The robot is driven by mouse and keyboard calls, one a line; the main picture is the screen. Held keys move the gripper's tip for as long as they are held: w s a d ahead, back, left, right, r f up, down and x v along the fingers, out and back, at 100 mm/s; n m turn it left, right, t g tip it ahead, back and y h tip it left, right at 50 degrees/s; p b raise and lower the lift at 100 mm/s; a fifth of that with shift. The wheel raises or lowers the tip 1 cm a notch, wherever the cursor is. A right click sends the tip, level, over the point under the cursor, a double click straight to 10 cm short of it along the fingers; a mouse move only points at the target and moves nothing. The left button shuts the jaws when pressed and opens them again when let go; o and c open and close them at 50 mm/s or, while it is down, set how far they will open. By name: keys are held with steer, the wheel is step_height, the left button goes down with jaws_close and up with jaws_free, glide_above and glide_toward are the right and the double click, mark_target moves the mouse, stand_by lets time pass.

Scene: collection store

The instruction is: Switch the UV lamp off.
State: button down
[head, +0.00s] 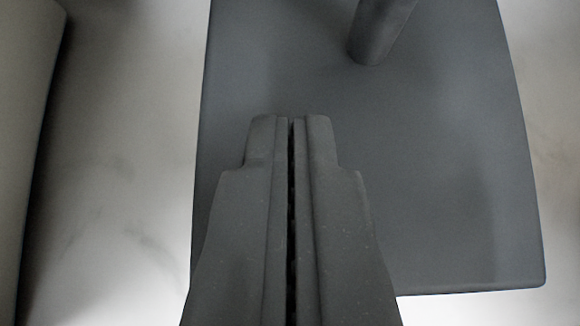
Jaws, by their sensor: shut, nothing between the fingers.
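A flat dark grey base plate (450,170) fills the middle and right of the view. A round dark grey post (382,28) rises from it near the top edge and runs out of the picture. This looks like a lamp's stand, but no lamp head, switch or light shows, so I cannot tell if it is the UV lamp. My gripper (290,120) is shut and empty, in front of the plate's left part, with its tips pointing up the picture, left of and below the post's foot. I cannot tell whether the tips touch the plate.
A pale, marbled surface (125,170) lies under the plate and is bare to its left. A grey-beige object (22,130) with a slanted edge stands at the far left, cut off by the frame. A pale strip also shows at the right.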

steer(key=shift+w+r, duration=0.2)
steer(key=shift+s, duration=0.1)
steer(key=p+v, duration=0.1)
steer(key=v, duration=1.2)
steer(key=shift+s, duration=0.2)
steer(key=shift+r, duration=0.1)
stand_by(0.4)
